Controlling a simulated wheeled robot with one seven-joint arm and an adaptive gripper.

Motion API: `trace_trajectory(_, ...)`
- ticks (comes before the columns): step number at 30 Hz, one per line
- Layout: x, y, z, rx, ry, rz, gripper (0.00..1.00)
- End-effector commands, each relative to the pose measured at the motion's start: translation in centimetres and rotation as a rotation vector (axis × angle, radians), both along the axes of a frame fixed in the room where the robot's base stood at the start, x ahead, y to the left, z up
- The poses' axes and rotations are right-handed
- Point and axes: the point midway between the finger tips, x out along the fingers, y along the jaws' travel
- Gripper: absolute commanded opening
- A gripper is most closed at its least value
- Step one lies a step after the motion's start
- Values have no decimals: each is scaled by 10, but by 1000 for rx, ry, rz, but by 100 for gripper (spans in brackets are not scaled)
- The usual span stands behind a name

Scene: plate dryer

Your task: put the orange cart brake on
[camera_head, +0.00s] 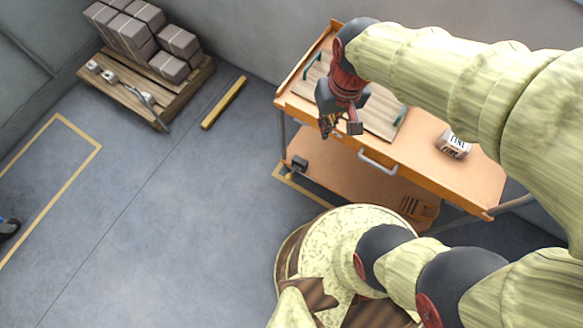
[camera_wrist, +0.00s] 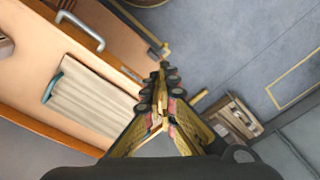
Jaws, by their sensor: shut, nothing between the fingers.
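The orange cart (camera_head: 457,186) stands against the wall, right of centre in the head view; it fills the left of the wrist view (camera_wrist: 25,75). A small dark part (camera_head: 298,164) sits at the left corner of its lower shelf; I cannot tell whether it is the brake or which way it is set. My gripper (camera_head: 340,126) is above the cart's front left edge and points downward. In the wrist view its fingers (camera_wrist: 162,72) are together and empty. The gripper and arm hide part of the cart top. My base hides part of the lower shelf.
On the cart top lie a slatted wooden board (camera_head: 380,118) with teal handles and a small labelled box (camera_head: 453,144). A metal handle (camera_head: 378,162) projects from the front. A yellow bar (camera_head: 224,102) and a loaded pallet (camera_head: 140,88) are at the left. The floor between is clear.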

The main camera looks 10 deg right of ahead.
Motion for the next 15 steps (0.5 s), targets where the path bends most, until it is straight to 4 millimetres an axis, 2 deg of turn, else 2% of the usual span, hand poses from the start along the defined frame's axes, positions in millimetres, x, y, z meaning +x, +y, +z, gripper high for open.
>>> trace_trajectory(1, 4, 10, -17, 5, 48, 8, 0)
trace_trajectory(11, 32, 74, -121, 46, 235, -9, 0)
trace_trajectory(15, 41, 100, -175, 56, 287, -44, 0)
